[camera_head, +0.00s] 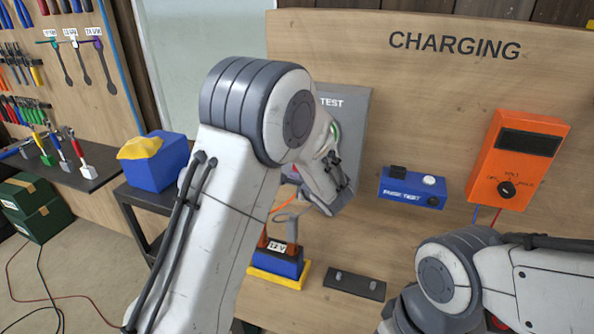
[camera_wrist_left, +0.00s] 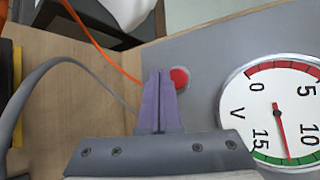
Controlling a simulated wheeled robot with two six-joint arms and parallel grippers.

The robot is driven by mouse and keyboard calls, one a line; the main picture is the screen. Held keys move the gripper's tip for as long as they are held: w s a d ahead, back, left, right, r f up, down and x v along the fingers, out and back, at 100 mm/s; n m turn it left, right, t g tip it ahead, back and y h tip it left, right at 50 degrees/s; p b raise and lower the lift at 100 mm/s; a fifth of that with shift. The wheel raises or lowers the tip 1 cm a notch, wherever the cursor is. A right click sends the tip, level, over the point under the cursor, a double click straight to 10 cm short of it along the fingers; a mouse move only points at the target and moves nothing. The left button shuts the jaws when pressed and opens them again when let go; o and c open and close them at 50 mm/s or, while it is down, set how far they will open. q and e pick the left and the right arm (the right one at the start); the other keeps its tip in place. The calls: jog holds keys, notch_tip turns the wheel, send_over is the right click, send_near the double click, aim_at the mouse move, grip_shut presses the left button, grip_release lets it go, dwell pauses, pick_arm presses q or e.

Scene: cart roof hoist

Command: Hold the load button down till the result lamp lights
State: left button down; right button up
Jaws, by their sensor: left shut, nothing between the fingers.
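A grey test panel (camera_head: 352,108) marked TEST stands behind my left arm, which hides most of it. In the left wrist view a round red button (camera_wrist_left: 180,77) sits on the panel (camera_wrist_left: 207,100). My left gripper (camera_wrist_left: 159,74) is shut and empty, its purple fingertips just left of the red button in the picture. I cannot tell whether they touch it. A white volt dial (camera_wrist_left: 288,110) is to the right, its needle between 10 and 15 in the green band. I cannot make out a result lamp. My right gripper is out of view.
A 12 V battery (camera_head: 283,263) stands on a yellow tray below the panel. A blue fuse test box (camera_head: 412,187) and an orange meter (camera_head: 519,160) are to the right. An orange cable (camera_wrist_left: 100,47) and a grey cable (camera_wrist_left: 40,78) run close to the left gripper.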

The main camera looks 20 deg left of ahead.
pick_arm(q)
jog(key=s+b, duration=0.2)
jog(key=s, duration=0.2)
jog(key=shift+s, duration=0.15)
dwell(0.4)
